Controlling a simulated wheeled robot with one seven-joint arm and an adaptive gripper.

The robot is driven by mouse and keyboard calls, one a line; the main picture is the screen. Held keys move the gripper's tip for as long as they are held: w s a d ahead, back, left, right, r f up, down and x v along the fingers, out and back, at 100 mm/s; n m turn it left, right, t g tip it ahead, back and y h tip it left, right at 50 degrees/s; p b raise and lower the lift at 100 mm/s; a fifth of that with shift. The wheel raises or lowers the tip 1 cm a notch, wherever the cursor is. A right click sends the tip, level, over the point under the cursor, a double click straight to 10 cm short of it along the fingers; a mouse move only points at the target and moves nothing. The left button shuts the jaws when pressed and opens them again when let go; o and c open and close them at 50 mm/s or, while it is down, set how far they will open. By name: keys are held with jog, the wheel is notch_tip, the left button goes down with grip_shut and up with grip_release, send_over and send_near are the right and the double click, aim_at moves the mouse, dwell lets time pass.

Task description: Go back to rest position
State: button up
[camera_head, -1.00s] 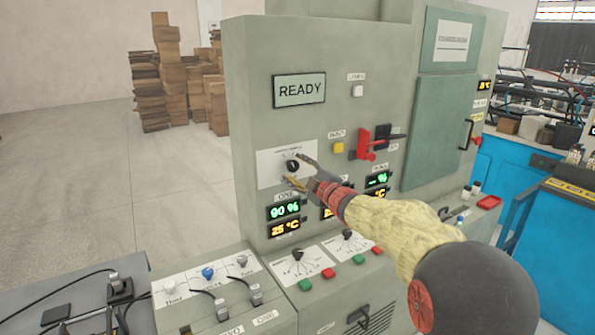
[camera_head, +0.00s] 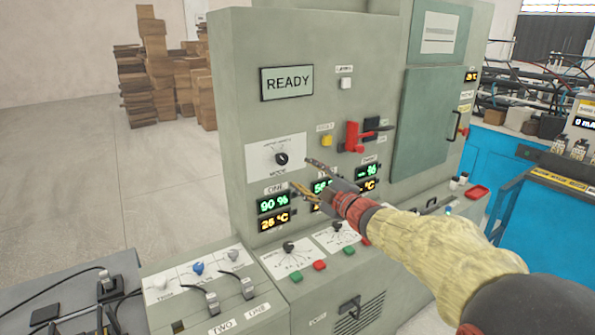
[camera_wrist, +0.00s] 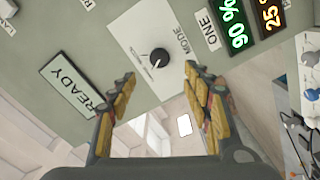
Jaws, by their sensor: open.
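My gripper (camera_head: 303,176) is open and empty in front of the grey control cabinet (camera_head: 225,120). Its fingertips are to the right of and a little below the black mode knob (camera_head: 281,159) in the head view, apart from it. In the wrist view the knob (camera_wrist: 159,58) shows beyond and between the two open fingers (camera_wrist: 160,90), on its white plate. The display (camera_head: 287,83) above reads READY. The readouts below the knob show 90 % and 25 °C; the arm partly hides the readouts to their right.
A red lever (camera_head: 352,137) and a yellow button (camera_head: 327,141) sit on the cabinet right of the knob. A lower console with levers (camera_head: 213,300) and small dials (camera_head: 289,247) juts out below. Stacked boxes (camera_head: 155,75) stand far left. The floor at left is clear.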

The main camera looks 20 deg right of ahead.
jog(key=shift+s+d, duration=0.15)
jog(key=shift+s, duration=0.4)
